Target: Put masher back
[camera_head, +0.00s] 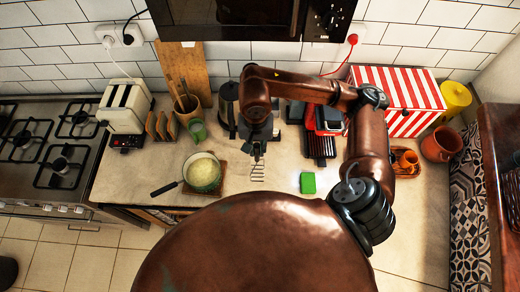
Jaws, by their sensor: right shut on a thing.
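The masher (257,172) shows as a wire zigzag head pointing down below my right gripper (257,150). My right gripper is shut on the masher and holds it over the counter, right of the pot. The masher's handle is mostly hidden by the gripper. Whether the head touches the counter I cannot tell. A pot (203,173) with pale yellow contents stands to the left on a wooden board. A utensil holder (187,107) with wooden tools stands at the back left. My left gripper is not in view.
A kettle (228,108) stands behind, close left of my right arm. A green block (308,183) lies on the counter to the right. A toaster (125,106) and a gas stove (45,140) are at the left. A red-striped box (400,95) stands at the back right. The front middle counter is clear.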

